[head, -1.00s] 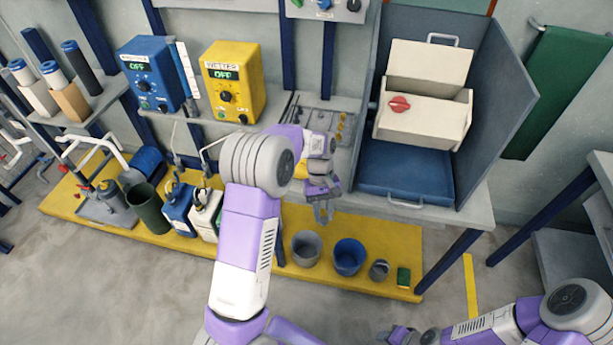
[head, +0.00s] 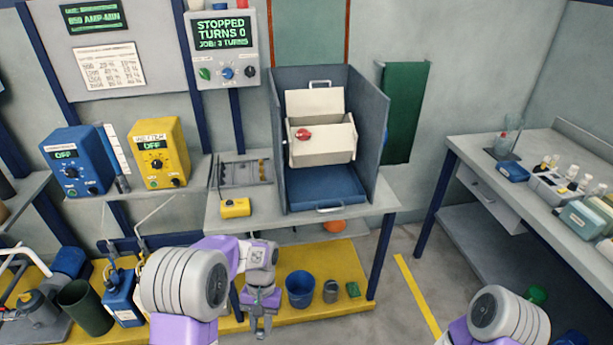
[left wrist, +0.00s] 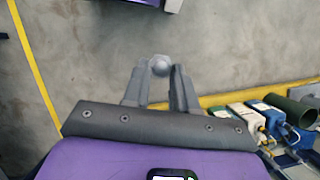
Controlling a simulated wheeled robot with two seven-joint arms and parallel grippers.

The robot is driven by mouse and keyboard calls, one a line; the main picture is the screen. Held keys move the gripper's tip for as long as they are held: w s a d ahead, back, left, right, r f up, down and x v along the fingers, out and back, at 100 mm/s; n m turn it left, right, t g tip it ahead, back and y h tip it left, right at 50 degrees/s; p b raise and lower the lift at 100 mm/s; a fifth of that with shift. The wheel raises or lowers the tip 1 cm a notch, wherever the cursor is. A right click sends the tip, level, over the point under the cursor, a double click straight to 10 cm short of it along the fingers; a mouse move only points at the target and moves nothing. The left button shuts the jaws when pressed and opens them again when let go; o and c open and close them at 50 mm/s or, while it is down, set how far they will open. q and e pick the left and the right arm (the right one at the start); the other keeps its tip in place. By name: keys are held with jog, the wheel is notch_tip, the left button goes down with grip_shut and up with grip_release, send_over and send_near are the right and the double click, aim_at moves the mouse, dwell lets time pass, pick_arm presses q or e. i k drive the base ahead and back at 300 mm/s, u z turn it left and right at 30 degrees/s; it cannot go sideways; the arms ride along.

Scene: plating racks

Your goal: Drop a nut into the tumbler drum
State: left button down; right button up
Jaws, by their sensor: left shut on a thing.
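The tumbler drum (head: 325,148) is a cream box with a red knob (head: 303,134) on its front, inside a dark blue-grey enclosure (head: 374,125) on the bench. Its cream lid (head: 315,102) stands raised behind it. My left gripper (head: 260,326) is below and in front of the bench, low and left of the drum. In the left wrist view its fingers (left wrist: 160,72) are shut on a small rounded grey thing (left wrist: 161,65), which looks like the nut. The nut cannot be made out in the head view. My right arm shows at the lower right, but its gripper fingers do not show.
A grey tray (head: 238,171) and a yellow box (head: 235,208) sit on the bench left of the enclosure. A control panel (head: 225,50) reads "STOPPED, TURNS 0". A blue bucket (head: 300,288) stands on the yellow platform. A side table (head: 480,150) stands right, with clear floor between.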

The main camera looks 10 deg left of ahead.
aim_at(313, 163)
jog(key=u, duration=0.2)
jog(key=k, duration=0.3)
jog(key=z, duration=1.25)
jog(key=i, duration=1.45)
jog(key=u, duration=0.9)
